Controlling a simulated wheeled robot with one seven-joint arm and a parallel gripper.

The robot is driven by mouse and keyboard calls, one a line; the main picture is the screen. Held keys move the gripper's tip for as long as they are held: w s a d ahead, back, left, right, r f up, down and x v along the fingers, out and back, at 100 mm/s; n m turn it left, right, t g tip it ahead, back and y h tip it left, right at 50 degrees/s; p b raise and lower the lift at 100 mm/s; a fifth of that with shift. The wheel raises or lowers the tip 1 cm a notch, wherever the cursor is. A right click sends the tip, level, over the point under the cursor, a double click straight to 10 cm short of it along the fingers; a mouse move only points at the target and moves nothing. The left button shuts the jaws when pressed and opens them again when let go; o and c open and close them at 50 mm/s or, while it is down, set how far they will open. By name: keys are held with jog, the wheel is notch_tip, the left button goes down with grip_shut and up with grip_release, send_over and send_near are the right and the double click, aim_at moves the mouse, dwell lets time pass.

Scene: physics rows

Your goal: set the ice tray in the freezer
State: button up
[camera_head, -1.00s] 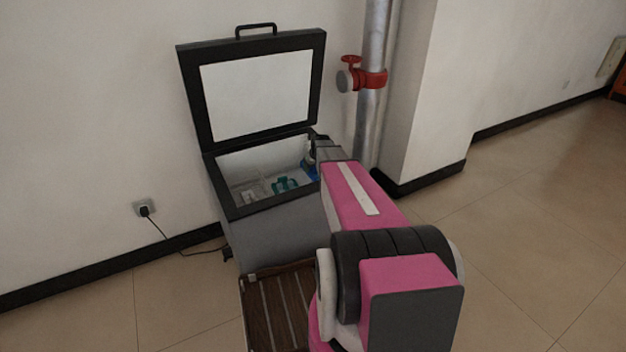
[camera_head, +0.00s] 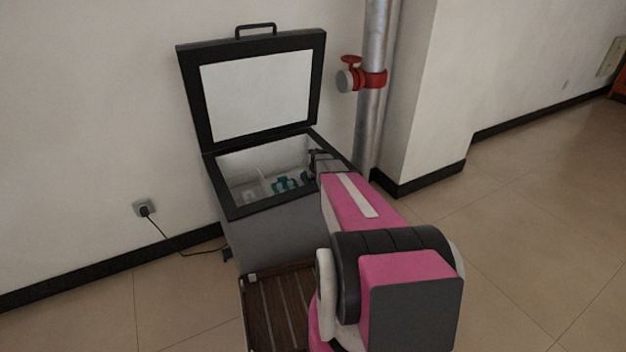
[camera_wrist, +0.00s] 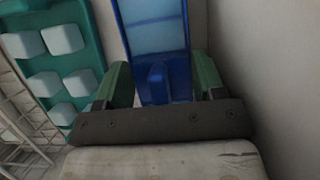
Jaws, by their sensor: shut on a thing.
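The blue ice tray (camera_wrist: 152,36) is between the two green fingers of my gripper (camera_wrist: 163,76), which is shut on its near end. In the head view only a small dark-blue part of the tray shows beside my gripper (camera_head: 312,163). The chest freezer (camera_head: 265,240) stands against the wall with its lid (camera_head: 255,92) raised. My gripper is inside the freezer opening at its right side, with the tray close to a pale inner wall (camera_wrist: 260,60). The tray's far end is cut off, and whether it touches the floor cannot be told.
A teal tray with several pale cubes (camera_wrist: 60,62) lies left of the blue tray; it also shows in the head view (camera_head: 284,184). A white wire rack (camera_wrist: 18,125) is further left. A metal pipe (camera_head: 372,130) with a red valve stands right of the freezer.

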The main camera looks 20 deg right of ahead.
jog(key=o, duration=0.9)
jog(key=v, duration=1.2)
jog(key=shift+w+r, duration=0.1)
jog(key=shift+r, duration=0.05)
